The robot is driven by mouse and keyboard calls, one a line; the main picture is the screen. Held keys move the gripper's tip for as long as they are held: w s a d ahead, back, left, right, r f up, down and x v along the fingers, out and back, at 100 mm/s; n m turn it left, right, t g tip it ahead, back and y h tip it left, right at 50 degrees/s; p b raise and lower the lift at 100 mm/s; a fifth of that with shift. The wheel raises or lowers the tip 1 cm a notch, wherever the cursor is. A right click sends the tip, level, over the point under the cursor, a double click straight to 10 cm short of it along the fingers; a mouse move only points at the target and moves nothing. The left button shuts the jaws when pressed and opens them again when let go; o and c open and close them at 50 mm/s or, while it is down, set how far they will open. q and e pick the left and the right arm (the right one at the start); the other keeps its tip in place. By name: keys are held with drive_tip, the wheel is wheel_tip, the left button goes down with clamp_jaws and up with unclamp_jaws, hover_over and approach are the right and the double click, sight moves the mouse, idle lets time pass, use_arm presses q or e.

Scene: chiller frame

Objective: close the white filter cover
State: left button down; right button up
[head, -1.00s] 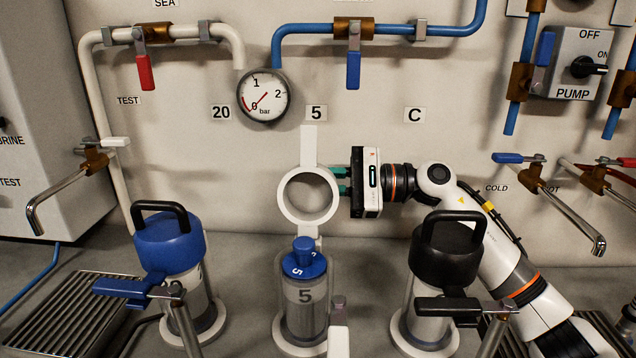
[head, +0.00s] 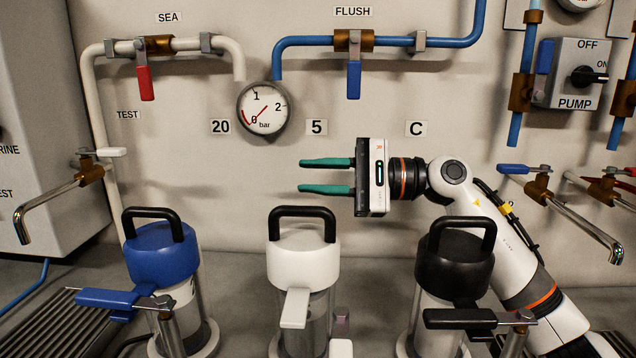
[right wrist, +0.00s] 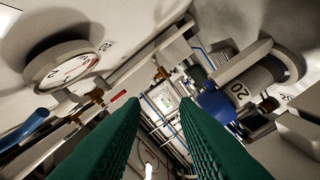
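The white filter cover (head: 303,256), with its black carry handle (head: 302,212), sits down level over the middle filter housing (head: 308,320). A flat white tongue (head: 295,308) sticks out from its front. A white piece (head: 341,348), perhaps the clamp lever, shows beside the tongue at the bottom edge; it does not lie across it. My left gripper is out of view.
A blue-lidded filter (head: 163,250) stands at left and a black-lidded one (head: 455,262) at right, both with levers in front. A pressure gauge (head: 262,108), pipes and valves line the back wall. Steel taps (head: 575,222) jut out at right.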

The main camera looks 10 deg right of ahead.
drive_tip(key=shift+o, duration=0.2)
drive_tip(key=shift+a+f, duration=0.1)
drive_tip(key=shift+f, duration=0.1)
drive_tip(key=shift+w, duration=0.1)
